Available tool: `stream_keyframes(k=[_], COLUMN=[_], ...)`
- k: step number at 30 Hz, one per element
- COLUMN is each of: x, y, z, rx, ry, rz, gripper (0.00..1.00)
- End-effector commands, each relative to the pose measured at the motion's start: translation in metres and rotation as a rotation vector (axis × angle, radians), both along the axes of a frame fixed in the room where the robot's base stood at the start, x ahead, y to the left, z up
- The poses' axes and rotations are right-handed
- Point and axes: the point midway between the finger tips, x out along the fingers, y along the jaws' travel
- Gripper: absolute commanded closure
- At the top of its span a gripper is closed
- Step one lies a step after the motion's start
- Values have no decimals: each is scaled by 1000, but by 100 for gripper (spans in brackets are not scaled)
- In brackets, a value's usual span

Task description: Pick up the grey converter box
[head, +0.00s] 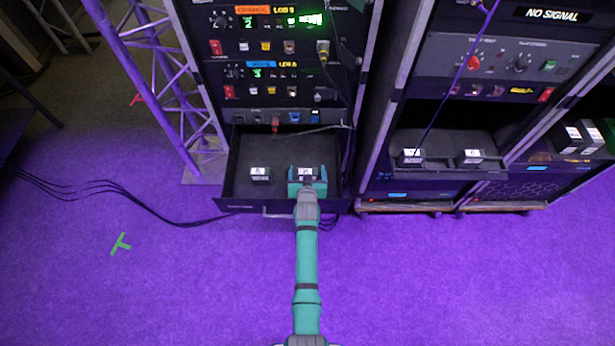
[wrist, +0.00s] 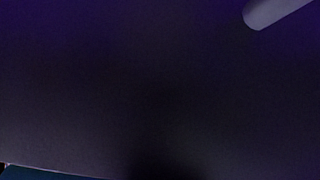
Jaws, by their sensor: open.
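An open dark drawer (head: 232,187) in the left rack holds two small dark boxes with white labels. The left box (head: 260,174) lies free on the drawer floor. The right box (head: 306,171) shows between the teal sides of my gripper (head: 307,180), which is open over the drawer. I cannot tell whether the fingers touch that box. Two similar labelled boxes, one to the left (head: 411,157) and one to the right (head: 471,157), sit on the right rack's shelf. Colours are too dim to tell which is the grey converter box. The wrist view shows mostly a dark surface.
A grey rounded bar (wrist: 275,12) crosses the wrist view's top right corner. The drawer's front edge and handle lie under my arm. A truss (head: 165,85) stands left of the rack, and black cables (head: 110,190) run over the purple floor. The floor in front is clear.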

Motion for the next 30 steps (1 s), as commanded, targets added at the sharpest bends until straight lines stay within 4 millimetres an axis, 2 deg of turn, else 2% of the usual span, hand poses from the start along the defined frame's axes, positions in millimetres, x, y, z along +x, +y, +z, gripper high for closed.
stream_keyframes(k=[3,4,10,20,23,30], x=[0,0,0,0,0,0], y=[0,0,0,0,-1,-1], z=[0,0,0,7,20,65], rx=[0,0,0,0,0,0], ry=[0,0,1,-2,-4,-5], rz=[0,0,0,0,-1,-1], gripper=[17,22,70,70,70,70])
